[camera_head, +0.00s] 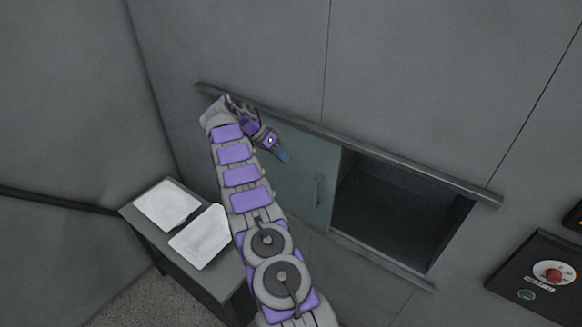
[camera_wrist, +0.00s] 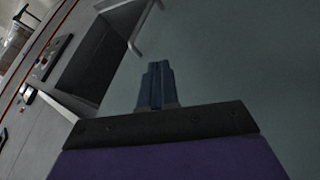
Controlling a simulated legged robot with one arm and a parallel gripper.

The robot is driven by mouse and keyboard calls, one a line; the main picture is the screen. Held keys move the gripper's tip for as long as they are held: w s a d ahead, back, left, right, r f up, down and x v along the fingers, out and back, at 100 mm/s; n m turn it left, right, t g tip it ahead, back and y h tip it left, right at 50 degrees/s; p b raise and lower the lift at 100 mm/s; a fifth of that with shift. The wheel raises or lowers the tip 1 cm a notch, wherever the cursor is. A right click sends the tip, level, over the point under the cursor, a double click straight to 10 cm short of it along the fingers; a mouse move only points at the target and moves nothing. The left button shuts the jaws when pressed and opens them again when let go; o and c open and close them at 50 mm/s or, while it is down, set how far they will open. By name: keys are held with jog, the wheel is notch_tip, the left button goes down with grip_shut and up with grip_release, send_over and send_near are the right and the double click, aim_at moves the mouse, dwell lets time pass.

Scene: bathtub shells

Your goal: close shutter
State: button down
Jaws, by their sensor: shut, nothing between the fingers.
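The shutter (camera_head: 302,177) is a grey-green sliding panel set between two rails in the wall. It covers the left part of the wall opening (camera_head: 395,215), and the dark right part stands open. A slim upright handle (camera_head: 318,190) is near the panel's right edge. My gripper (camera_head: 283,157) is shut and empty in front of the panel, to the left of the handle and apart from it. The wrist view shows its closed blue fingers (camera_wrist: 157,70) over the panel, with the pale handle (camera_wrist: 136,40) beyond them. Whether the fingers touch the panel is unclear.
The upper rail (camera_head: 400,166) and lower rail (camera_head: 370,259) stick out from the wall. A small table with white sheets (camera_head: 203,238) stands at the lower left. A dark framed panel (camera_head: 540,275) hangs on the wall at the right.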

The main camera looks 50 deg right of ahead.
aim_at(309, 176)
jog(key=b+x, duration=0.7)
jog(key=x, duration=0.3)
jog(key=shift+d, duration=0.1)
jog(key=shift+s+r, duration=0.15)
jog(key=shift+s, duration=0.8)
jog(key=shift+s+r, duration=0.15)
jog(key=shift+s, duration=0.8)
jog(key=shift+s, duration=0.1)
jog(key=s+d+b, duration=0.3)
jog(key=s+b, duration=1.6)
jog(key=s, duration=2.4)
jog(key=shift+s, duration=0.4)
jog(key=shift+r, duration=0.1)
